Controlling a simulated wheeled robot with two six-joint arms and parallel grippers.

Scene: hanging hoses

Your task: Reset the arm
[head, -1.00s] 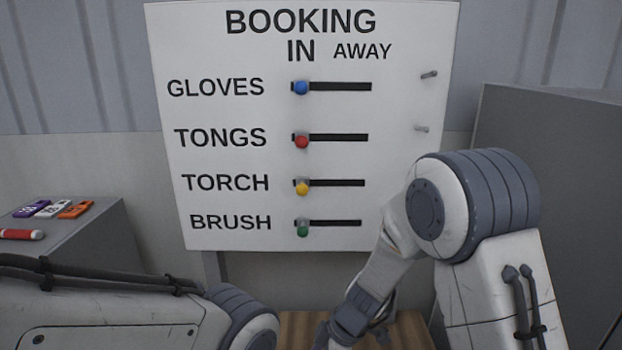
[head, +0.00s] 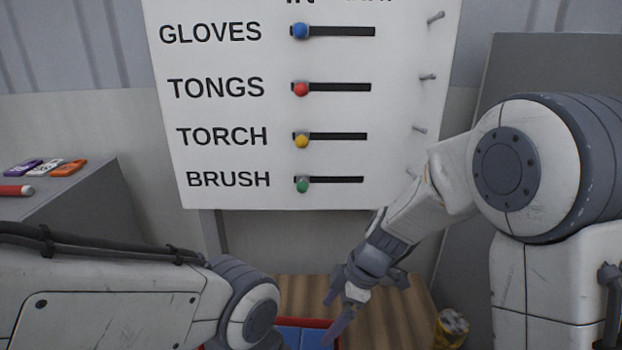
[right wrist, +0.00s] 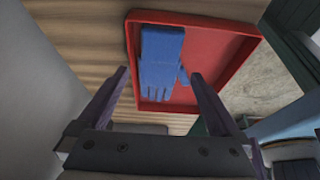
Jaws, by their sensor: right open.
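My right arm comes in from the right in the head view. Its gripper (head: 333,314) is open, pointing down at the lower middle, below the board. In the right wrist view the open, empty fingers (right wrist: 160,74) frame a blue glove (right wrist: 161,60) lying in a red tray (right wrist: 215,20). The tray's red rim (head: 318,322) also shows at the bottom of the head view, partly cut off. My left arm crosses the lower left of the head view; its gripper is out of frame.
A white board (head: 400,110) has blue, red, yellow and green knobs, all at the left ends of their slots. Pegs stick out at its right side. A grey cabinet (head: 75,210) at left holds coloured tags and a red cylinder. A yellowish can (head: 452,328) stands at lower right.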

